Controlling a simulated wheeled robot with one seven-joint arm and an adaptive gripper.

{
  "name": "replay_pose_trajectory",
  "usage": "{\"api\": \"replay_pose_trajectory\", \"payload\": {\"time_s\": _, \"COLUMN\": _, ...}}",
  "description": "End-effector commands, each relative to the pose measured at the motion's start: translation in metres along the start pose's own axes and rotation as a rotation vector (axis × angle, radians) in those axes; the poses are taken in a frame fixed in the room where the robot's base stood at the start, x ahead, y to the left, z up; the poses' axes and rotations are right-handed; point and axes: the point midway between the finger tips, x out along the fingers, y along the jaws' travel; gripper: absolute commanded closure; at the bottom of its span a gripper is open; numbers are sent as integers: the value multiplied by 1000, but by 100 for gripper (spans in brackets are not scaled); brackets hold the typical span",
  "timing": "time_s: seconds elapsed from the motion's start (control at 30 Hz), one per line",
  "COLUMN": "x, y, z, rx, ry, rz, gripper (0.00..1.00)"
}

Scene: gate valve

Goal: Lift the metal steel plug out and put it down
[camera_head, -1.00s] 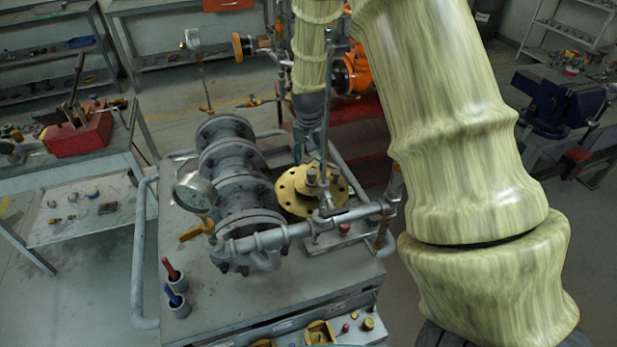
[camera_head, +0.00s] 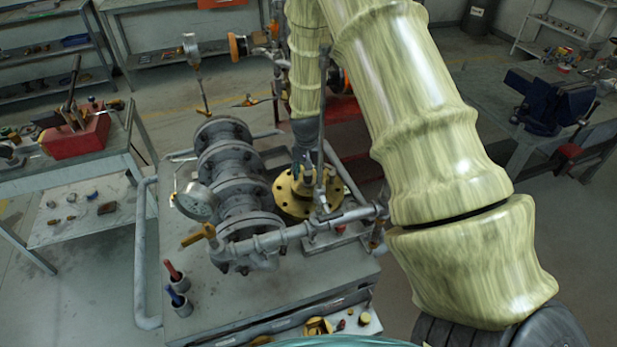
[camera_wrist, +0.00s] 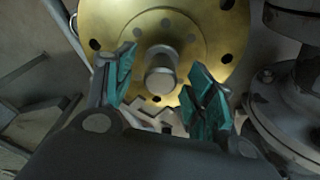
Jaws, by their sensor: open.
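The steel plug (camera_wrist: 160,80) shows in the wrist view as a grey cylinder standing at the middle of a round brass flange (camera_wrist: 100,20) with bolt holes. My gripper (camera_wrist: 160,82) is open, with one teal-padded finger to the left of the plug and one to the right, and a visible gap on both sides. Contact cannot be seen. In the head view the brass flange (camera_head: 284,203) sits on the bench beside the grey valve body, and my gripper (camera_head: 304,178) is over its centre. The plug is largely hidden there by my gripper and an upright pipe.
A grey flanged valve body (camera_head: 237,170) with a pressure gauge (camera_head: 196,201) stands left of the brass flange. A horizontal pipe (camera_head: 290,233) runs in front, with an upright pipe close to my gripper. The bench top's front (camera_head: 250,285) is mostly clear.

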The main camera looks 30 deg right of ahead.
Motion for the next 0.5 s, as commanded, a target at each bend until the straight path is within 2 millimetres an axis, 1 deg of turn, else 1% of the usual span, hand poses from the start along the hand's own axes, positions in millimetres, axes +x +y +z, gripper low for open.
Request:
{"api": "replay_pose_trajectory", "payload": {"time_s": 0.13, "x": 4, "y": 0, "z": 0, "rx": 0, "ry": 1, "rz": 0, "gripper": 45}}
{"api": "replay_pose_trajectory", "payload": {"time_s": 0.33, "x": 4, "y": 0, "z": 0, "rx": 0, "ry": 1, "rz": 0, "gripper": 45}}
{"api": "replay_pose_trajectory", "payload": {"time_s": 0.37, "x": 4, "y": 0, "z": 0, "rx": 0, "ry": 1, "rz": 0, "gripper": 47}}
{"api": "replay_pose_trajectory", "payload": {"time_s": 0.5, "x": 4, "y": 0, "z": 0, "rx": 1, "ry": 1, "rz": 0, "gripper": 72}}
